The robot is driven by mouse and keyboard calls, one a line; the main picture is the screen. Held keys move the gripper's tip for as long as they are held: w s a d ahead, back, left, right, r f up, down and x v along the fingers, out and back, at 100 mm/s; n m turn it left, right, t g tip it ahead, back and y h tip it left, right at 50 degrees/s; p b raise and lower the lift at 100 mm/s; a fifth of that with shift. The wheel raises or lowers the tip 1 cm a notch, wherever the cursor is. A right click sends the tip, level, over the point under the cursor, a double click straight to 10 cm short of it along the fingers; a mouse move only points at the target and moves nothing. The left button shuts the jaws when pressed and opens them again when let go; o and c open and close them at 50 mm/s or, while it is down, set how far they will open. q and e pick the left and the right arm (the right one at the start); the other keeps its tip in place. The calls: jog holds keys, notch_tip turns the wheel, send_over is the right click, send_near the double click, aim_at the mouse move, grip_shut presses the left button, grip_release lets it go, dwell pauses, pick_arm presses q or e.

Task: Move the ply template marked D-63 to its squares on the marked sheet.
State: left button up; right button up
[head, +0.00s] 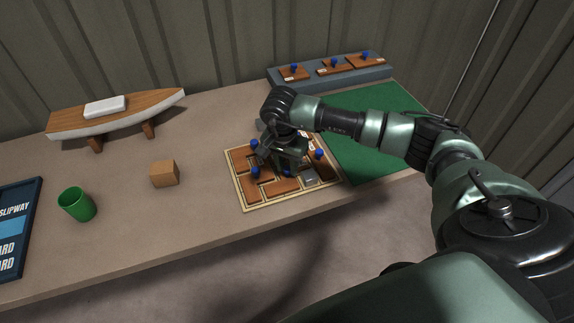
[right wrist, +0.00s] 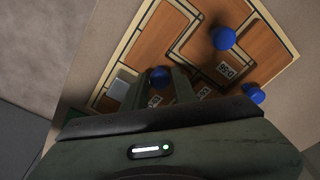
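The marked sheet (head: 241,194), a pale board with a dark grid, lies on the bench. Brown ply templates with blue knobs lie on it. My right gripper (head: 280,158) is over the sheet, pointing down. In the right wrist view its fingers (right wrist: 160,82) flank a blue knob (right wrist: 158,77) closely on both sides and look shut on it. My left gripper is out of view.
A grey square block (head: 310,178) sits on the sheet's near right part. A green mat (head: 372,140) lies to the right. A grey rack (head: 345,80) behind holds 3 templates. A model boat (head: 120,115), wooden cube (head: 165,174) and green cup (head: 76,205) stand left.

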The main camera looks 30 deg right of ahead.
aim_at(284, 180)
jog(key=shift+o, duration=0.8)
jog(key=shift+r, duration=0.5)
notch_tip(284, 180, up, 11)
jog(key=a+b, duration=0.1)
jog(key=b, duration=0.1)
jog(key=shift+s+a, duration=0.25)
jog(key=shift+s, duration=0.2)
